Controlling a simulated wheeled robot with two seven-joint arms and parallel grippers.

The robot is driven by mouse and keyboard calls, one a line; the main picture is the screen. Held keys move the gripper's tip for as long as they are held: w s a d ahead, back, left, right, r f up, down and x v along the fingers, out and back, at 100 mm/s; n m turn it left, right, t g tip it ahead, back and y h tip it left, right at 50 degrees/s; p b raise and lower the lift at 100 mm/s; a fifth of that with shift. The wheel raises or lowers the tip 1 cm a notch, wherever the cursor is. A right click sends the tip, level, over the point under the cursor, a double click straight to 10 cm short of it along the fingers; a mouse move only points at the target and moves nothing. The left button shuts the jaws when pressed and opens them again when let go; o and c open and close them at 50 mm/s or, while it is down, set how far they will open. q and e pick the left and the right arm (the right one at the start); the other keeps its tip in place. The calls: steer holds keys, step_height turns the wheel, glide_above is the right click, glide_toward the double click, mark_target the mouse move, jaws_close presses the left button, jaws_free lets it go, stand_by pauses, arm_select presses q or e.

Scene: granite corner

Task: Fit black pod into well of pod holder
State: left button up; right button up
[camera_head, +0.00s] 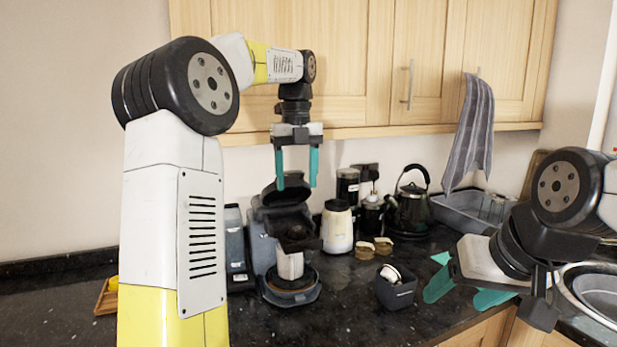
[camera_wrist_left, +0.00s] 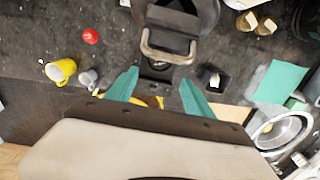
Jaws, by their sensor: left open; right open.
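The dark coffee machine (camera_head: 262,245) stands on the counter with its lid raised. Its pod holder (camera_head: 298,230) juts out at the front; a dark round shape lies in it, and I cannot tell whether it is the black pod or the empty well. I cannot clearly make out the pod elsewhere. My left gripper (camera_head: 297,183) is open and points down above the machine, with nothing visible between its fingers. The left wrist view shows its open fingers (camera_wrist_left: 159,77) over the machine's front. My right gripper (camera_head: 468,287) is open at the right, apart from the machine.
A white cup (camera_head: 290,263) stands under the holder. A dark box (camera_head: 398,293) with white items stands to the right. A cream jar (camera_head: 337,228) and kettle (camera_head: 412,205) stand behind. A yellow mug (camera_wrist_left: 62,71) and red item (camera_wrist_left: 90,36) lie on the counter. The sink is far right.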

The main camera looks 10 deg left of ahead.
arm_select(q)
steer(key=s+d+n+t, duration=0.1)
steer(key=s+n+t, duration=0.2)
steer(key=s+n, duration=1)
steer(key=s+d+f+n+t+h, duration=0.1)
steer(key=s+f+n+t+h, duration=0.1)
steer(key=s+f+n, duration=0.8)
steer(key=s+n+t, duration=0.1)
steer(key=n, duration=0.5)
steer(key=shift+s+n, duration=0.15)
steer(key=shift+n, duration=0.15)
steer(key=shift+d, duration=0.1)
